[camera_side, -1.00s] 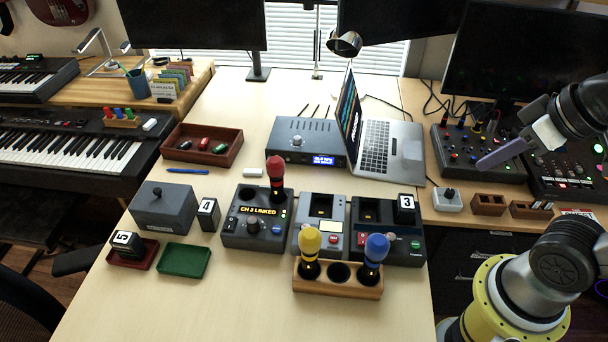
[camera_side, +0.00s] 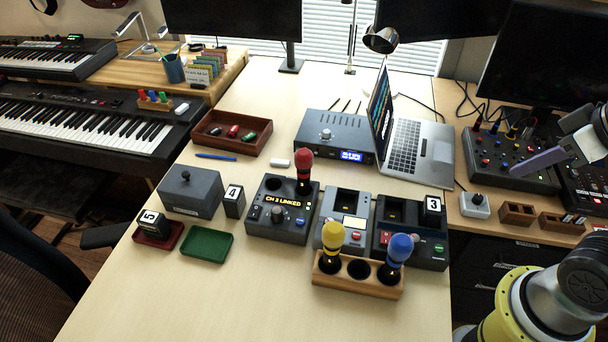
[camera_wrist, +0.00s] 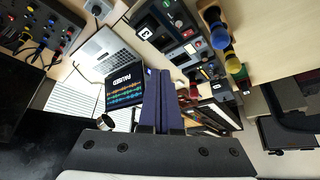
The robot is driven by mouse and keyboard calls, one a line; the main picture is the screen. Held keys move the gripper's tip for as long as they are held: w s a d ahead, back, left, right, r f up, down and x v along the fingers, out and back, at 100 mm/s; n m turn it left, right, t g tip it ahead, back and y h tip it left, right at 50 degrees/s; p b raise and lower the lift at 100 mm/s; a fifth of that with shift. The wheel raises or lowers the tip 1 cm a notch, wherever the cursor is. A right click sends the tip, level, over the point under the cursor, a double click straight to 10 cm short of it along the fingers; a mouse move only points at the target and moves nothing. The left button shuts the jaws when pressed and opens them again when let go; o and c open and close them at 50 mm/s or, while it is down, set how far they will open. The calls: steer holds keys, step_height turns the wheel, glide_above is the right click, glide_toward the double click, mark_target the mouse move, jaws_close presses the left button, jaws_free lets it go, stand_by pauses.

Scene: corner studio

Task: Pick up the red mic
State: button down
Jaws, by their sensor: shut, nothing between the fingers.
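The red mic (camera_side: 304,161) stands upright with its red head up, in the dark console (camera_side: 262,232) whose display reads "CH 3 LINKED". My gripper (camera_side: 516,170) is at the right of the side view, above the right-hand bench, well away from the mic. Its fingers are shut and empty. In the wrist view the two purple fingers (camera_wrist: 157,72) lie together, pointing up the picture.
A yellow mic (camera_side: 329,242) and a blue mic (camera_side: 398,256) stand in a wooden holder (camera_side: 357,286), with an empty hole between. A laptop (camera_side: 421,150) and a grey unit (camera_side: 312,133) stand behind. The front left table is clear.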

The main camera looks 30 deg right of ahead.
stand_by(0.3)
steer(key=shift+c, duration=0.9)
jaws_free()
